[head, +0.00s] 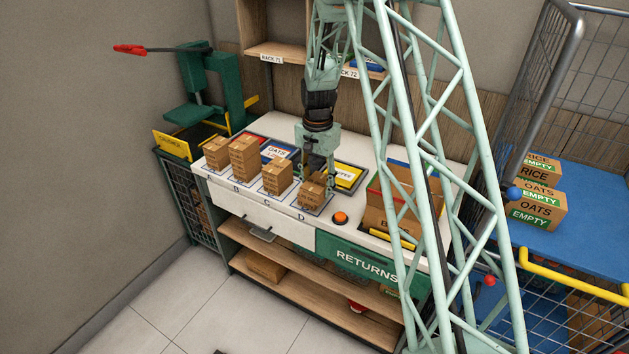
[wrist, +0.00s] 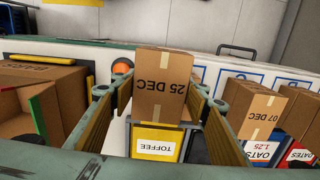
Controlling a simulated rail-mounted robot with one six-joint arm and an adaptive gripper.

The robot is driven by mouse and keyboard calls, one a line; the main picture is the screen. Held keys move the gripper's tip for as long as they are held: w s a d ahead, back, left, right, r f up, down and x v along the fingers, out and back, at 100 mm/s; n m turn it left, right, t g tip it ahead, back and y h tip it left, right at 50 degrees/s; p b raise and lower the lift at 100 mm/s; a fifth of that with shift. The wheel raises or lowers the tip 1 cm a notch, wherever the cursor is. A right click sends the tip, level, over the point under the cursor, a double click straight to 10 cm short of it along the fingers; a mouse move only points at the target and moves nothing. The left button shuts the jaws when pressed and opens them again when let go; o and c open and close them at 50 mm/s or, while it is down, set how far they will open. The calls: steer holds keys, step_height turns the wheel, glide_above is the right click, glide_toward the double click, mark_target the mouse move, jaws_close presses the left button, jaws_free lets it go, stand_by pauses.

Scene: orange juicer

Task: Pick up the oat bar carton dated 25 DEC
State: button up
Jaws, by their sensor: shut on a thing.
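The oat bar carton dated 25 DEC (wrist: 162,78) is a brown box with pale tape, its date upside down in the wrist view. It stands between the two fingers of my gripper (wrist: 158,97), which is shut on it. In the head view the carton (head: 313,191) is at place D, the right end of the row, with my gripper (head: 318,168) over it from above. I cannot tell whether its underside touches the counter. A carton dated 07 DEC (wrist: 259,110) stands to the right in the wrist view, apart from my gripper.
Other cartons stand at A (head: 217,153), B (head: 244,158) and C (head: 277,176). A yellow TOFFEE bin (head: 347,177) lies behind. An orange button (head: 340,217) and a large open box (head: 378,219) are to the right. A green crusher (head: 205,95) stands at the left.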

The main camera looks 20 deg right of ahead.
steer(key=s, duration=0.2)
steer(key=s+a, duration=0.1)
steer(key=s, duration=0.2)
steer(key=s+b, duration=0.1)
steer(key=s, duration=0.2)
steer(key=shift+s+a+r, duration=0.2)
steer(key=shift+a+r, duration=0.15)
steer(key=shift+a, duration=0.05)
